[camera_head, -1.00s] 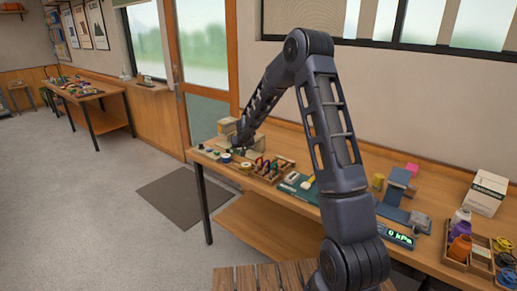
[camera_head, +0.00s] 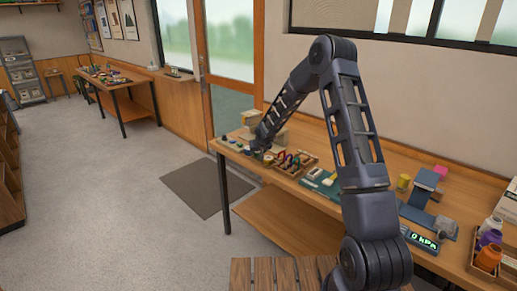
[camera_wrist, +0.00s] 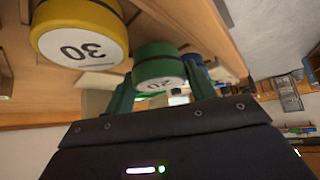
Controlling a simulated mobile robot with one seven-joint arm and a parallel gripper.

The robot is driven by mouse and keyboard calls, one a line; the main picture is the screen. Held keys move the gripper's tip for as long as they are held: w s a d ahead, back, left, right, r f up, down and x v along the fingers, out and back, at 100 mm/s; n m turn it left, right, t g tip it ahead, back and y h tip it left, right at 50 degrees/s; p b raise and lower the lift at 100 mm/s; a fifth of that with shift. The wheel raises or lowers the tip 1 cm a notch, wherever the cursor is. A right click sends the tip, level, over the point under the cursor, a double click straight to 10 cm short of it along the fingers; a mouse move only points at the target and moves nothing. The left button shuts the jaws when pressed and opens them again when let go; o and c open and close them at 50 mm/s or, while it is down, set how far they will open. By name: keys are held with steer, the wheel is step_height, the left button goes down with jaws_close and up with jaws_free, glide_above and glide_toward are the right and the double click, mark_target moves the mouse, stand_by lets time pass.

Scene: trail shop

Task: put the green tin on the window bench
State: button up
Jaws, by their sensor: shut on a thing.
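The green tin (camera_wrist: 158,68) shows in the wrist view between the two fingers of my gripper (camera_wrist: 160,88), which is shut on it. Its pale label faces the camera. In the head view my gripper (camera_head: 257,150) is low at the far left end of the long wooden bench (camera_head: 340,145) under the right-hand window; the tin cannot be made out clearly there. Another wooden bench (camera_head: 122,84) stands at the far left near the other window. I cannot tell which one is called the window bench.
A yellow tin marked 30 (camera_wrist: 80,30) is close left of the green one in the wrist view, and a blue tin (camera_wrist: 198,76) is to its right. A divided wooden tray (camera_head: 292,162) is near my gripper. Open floor with a dark mat (camera_head: 205,188) lies left.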

steer(key=shift+f, duration=0.4)
steer(key=shift+f, duration=0.3)
stand_by(0.3)
steer(key=o, duration=1.1)
steer(key=shift+o, duration=0.2)
steer(key=shift+r, duration=0.1)
